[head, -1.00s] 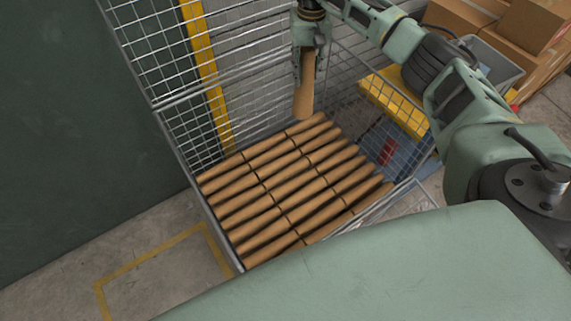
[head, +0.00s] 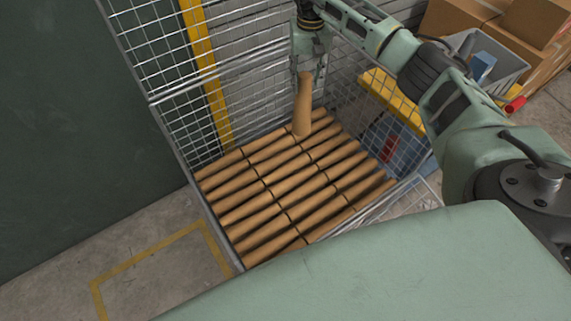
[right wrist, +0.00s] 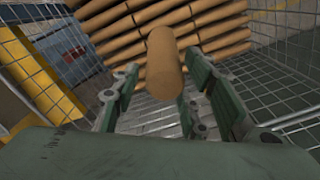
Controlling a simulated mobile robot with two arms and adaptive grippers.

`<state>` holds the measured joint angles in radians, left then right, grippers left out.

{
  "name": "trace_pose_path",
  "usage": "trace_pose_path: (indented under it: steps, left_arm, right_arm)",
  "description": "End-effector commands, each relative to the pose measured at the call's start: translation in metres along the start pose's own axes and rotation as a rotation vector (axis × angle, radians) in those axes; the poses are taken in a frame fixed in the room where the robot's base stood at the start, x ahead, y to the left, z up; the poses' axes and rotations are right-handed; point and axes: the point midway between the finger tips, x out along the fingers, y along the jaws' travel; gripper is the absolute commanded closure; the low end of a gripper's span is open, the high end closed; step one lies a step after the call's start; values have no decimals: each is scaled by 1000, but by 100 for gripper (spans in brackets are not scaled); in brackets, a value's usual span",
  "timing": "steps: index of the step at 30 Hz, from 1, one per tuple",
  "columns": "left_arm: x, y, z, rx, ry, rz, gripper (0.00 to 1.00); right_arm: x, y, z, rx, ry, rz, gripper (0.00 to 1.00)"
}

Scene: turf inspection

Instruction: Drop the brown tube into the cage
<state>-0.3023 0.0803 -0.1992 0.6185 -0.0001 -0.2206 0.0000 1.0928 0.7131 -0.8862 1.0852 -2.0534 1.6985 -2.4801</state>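The brown tube (head: 303,108) is upright, leaning slightly, inside the wire cage (head: 158,100), over the far edge of the stacked tubes. I cannot tell whether its lower end touches the stack. My left gripper is not in view.
Rows of similar brown tubes (head: 285,190) fill the cage floor. A yellow-topped blue unit (head: 395,105) stands outside the cage on the right, with a grey bin (head: 490,60) and cardboard boxes (head: 525,25) behind. A dark green wall (head: 70,120) is at the left.

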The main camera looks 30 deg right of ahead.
Motion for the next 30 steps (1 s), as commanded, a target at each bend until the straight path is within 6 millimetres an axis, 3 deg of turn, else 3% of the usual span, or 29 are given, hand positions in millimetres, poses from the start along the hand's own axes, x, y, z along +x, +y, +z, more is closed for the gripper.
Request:
trace_pose_path:
  steps: [3,14,17,30]
  left_arm:
    - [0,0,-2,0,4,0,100]
    - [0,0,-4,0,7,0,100]
    - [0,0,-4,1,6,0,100]
    - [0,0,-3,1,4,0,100]
  right_arm:
    - [0,0,0,0,0,0,47]
    - [-4,0,0,0,1,0,46]
    - [-16,0,-1,1,4,0,46]
    - [-102,0,-1,1,2,-1,46]
